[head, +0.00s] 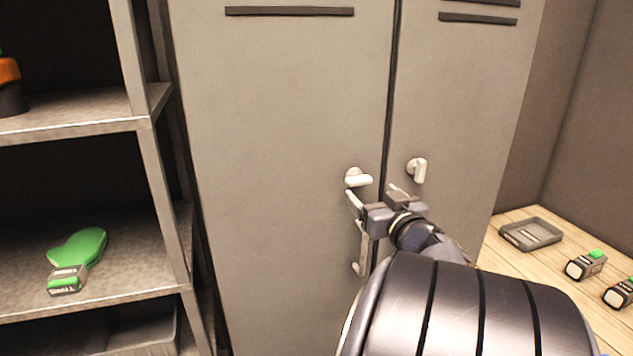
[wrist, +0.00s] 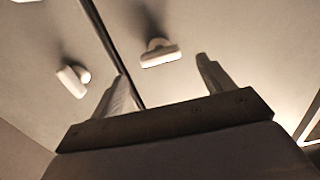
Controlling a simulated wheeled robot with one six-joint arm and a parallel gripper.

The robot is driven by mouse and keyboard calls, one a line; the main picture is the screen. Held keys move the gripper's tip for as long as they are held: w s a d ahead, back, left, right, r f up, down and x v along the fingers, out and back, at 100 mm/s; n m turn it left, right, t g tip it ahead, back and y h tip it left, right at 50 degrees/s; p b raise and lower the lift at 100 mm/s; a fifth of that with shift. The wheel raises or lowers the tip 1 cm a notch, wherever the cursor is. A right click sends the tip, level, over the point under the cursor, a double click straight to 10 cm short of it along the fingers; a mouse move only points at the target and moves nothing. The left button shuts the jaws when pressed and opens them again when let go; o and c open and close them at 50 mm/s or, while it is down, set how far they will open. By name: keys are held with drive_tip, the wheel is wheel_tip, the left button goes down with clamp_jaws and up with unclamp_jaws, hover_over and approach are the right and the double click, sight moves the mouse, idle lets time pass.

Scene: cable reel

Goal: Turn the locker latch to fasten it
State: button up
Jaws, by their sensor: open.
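The grey locker (head: 285,110) has two closed-looking doors with a dark seam between them. The left door's latch (head: 357,178) has a pale handle lying about level. The right door's latch (head: 417,170) has its handle pointing down. My gripper (head: 372,190) is in front of the doors, just below the left latch, its jaws apart and empty. In the wrist view, one latch (wrist: 160,52) shows beyond the gap between my fingertips (wrist: 160,72), apart from both fingers. Another latch (wrist: 72,80) lies across the seam, outside the left finger.
A pull handle (head: 358,262) runs down the left door, partly behind my gripper. Metal shelving (head: 160,190) stands close at left, holding a green labelled item (head: 80,256). At right, a wooden table (head: 545,268) carries a grey tray (head: 530,234) and two small green-topped devices.

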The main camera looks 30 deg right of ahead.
sight(361, 183)
drive_tip(key=x, duration=0.5)
drive_tip(key=shift+w+d, duration=0.1)
drive_tip(key=shift+w, duration=0.1)
drive_tip(key=shift+c, duration=0.5)
drive_tip(key=c, duration=0.9)
